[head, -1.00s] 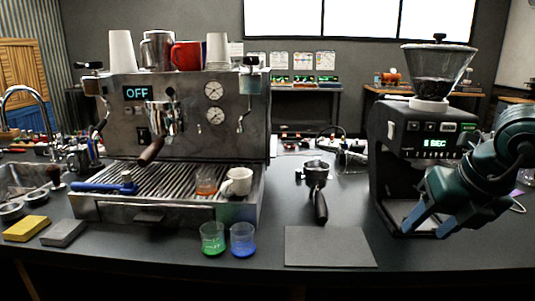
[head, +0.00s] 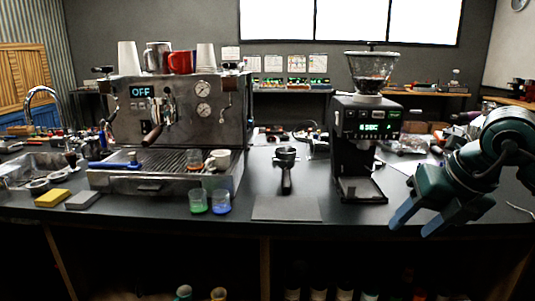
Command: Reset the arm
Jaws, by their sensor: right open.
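My right gripper (head: 418,215), teal with blue fingers, is at the right side of the head view. It is open and empty, in front of the counter's edge and to the right of the coffee grinder (head: 366,130). It appears apart from the grinder. My left gripper is not in view.
The espresso machine (head: 178,125) stands at left on the dark counter (head: 330,215), its display reading OFF. A portafilter (head: 286,165) lies in the middle behind a dark mat (head: 286,208). Green (head: 198,203) and blue (head: 221,203) glasses stand near the front edge.

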